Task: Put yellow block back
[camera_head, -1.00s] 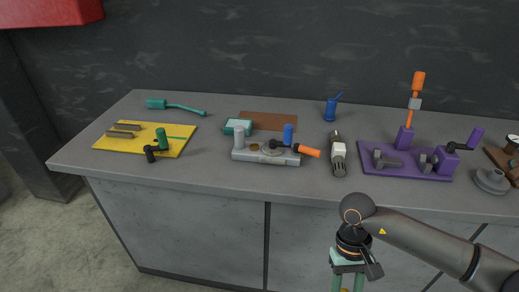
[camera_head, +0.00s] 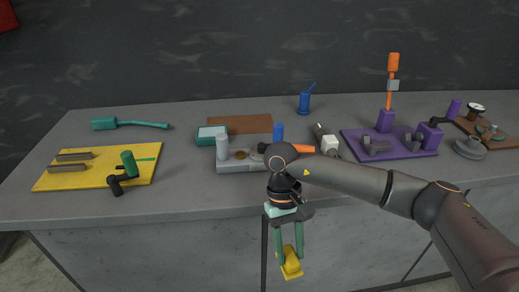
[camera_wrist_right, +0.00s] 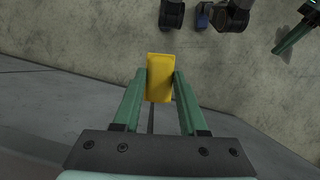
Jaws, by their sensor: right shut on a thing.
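My right gripper (camera_head: 290,262) is shut on a yellow block (camera_head: 291,264) and holds it low, in front of the grey workbench's front face. In the right wrist view the yellow block (camera_wrist_right: 159,78) sits between the two green fingers (camera_wrist_right: 160,88), reaching a little past their tips. My left gripper does not show clearly in the head view. A yellow board (camera_head: 85,181) lies on the bench at the left, with two grey-brown bars on its left part and a green-and-black part at its right edge.
The grey workbench (camera_head: 190,197) carries a grey fixture (camera_head: 243,166) at the middle, a purple base (camera_head: 405,150) at the right, a teal tool (camera_head: 130,124), a brown mat (camera_head: 240,124) and a blue cup (camera_head: 304,103). Bare bench lies between the yellow board and the fixture.

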